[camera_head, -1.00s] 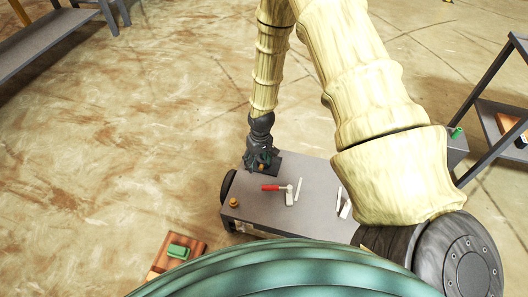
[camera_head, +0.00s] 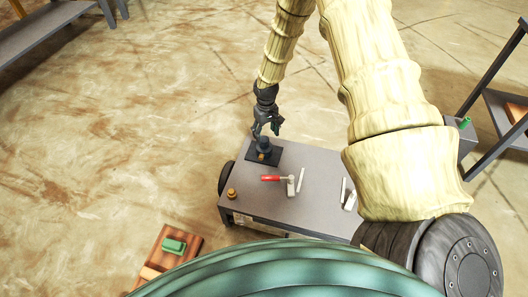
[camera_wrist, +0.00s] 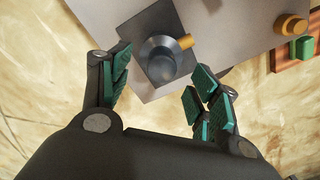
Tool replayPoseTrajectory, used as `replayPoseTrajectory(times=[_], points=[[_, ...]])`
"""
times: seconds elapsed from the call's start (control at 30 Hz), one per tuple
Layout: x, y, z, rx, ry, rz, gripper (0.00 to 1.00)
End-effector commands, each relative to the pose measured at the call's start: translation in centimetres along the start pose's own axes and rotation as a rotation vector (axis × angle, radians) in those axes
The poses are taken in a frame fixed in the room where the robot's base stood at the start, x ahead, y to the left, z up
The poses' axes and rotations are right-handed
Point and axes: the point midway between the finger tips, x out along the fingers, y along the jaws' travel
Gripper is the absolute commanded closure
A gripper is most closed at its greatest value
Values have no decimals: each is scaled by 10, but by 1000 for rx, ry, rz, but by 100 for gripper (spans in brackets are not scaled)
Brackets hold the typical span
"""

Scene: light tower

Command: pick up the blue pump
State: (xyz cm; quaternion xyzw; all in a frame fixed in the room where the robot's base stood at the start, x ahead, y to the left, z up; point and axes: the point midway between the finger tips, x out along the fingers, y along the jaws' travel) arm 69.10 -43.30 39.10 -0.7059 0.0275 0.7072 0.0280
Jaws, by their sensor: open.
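The blue pump (camera_head: 263,147) stands upright on a dark square plate (camera_head: 278,155) at the far left corner of the grey cart top. It is a dark blue-grey rounded body with a short orange spout. In the wrist view the pump (camera_wrist: 161,60) shows beyond and between my finger pads, with the spout pointing right. My gripper (camera_head: 268,130) is open and empty, just above the pump. I see no clear contact between the fingers and the pump.
The grey cart (camera_head: 318,208) also carries a red-handled lever clamp (camera_head: 275,179), a small orange-brown knob (camera_head: 231,194) and pale metal pieces (camera_head: 348,196). A wooden board (camera_head: 160,258) with a green block (camera_head: 174,246) is at lower left. A dark shelf frame (camera_head: 490,140) stands right.

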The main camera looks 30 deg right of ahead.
Motion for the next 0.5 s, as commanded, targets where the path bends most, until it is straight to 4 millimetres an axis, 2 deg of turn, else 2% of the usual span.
replayPoseTrajectory(times=[0.17, 0.5], points=[[10, -1, -1, 0, 0, 0, 38], [51, -4, -5, 0, 0, 0, 38]])
